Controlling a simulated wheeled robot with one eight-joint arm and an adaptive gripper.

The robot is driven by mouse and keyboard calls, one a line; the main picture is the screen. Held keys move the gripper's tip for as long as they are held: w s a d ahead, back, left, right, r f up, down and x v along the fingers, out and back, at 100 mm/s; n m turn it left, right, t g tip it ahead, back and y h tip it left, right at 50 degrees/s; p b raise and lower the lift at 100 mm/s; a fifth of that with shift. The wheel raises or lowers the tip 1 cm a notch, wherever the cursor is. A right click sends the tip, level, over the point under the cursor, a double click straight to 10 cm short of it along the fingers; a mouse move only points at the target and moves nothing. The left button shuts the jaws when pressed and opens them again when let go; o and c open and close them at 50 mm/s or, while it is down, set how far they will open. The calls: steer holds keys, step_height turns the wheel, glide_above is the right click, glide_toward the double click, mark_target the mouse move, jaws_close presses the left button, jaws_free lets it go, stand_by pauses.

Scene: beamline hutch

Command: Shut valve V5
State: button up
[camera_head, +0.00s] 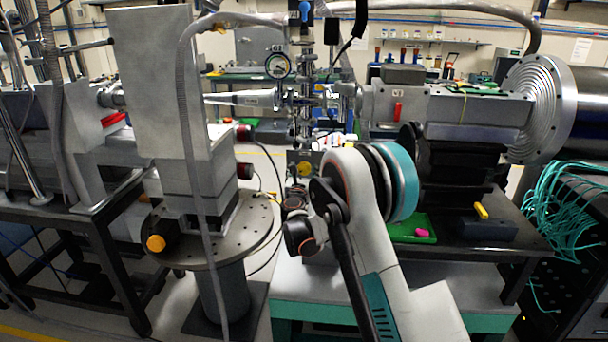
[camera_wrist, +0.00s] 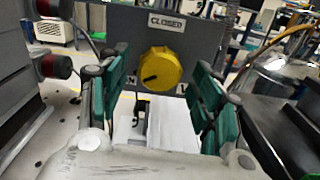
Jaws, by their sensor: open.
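A round yellow knob (camera_wrist: 160,71) sits on the front of a dark grey panel (camera_wrist: 208,55). A white label reading "CLOSED" (camera_wrist: 167,21) is above the knob. A short dark mark on the knob's face points left and slightly down. I see no contact.
Red-and-black knobs (camera_wrist: 57,66) stick out at the left in the wrist view. A round metal table (camera_head: 205,240) stands left of my arm. A bench with a green tray (camera_head: 412,229) and a yellow-handled item (camera_head: 481,211) is at the right.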

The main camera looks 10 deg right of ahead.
steer(key=shift+x, duration=1.3)
steer(key=shift+c, duration=0.5)
steer(key=c, duration=1)
steer(key=m, duration=0.5)
steer(key=shift+m, duration=0.4)
steer(key=m, duration=0.6)
steer(key=shift+p, duration=0.4)
steer(key=m, duration=0.6)
steer(key=shift+d+f+m, duration=0.1)
steer(key=shift+m, duration=0.2)
steer(key=m, duration=0.5)
steer(key=shift+s, duration=0.1)
steer(key=shift+f+m, duration=0.1)
steer(key=shift+m, duration=0.3)
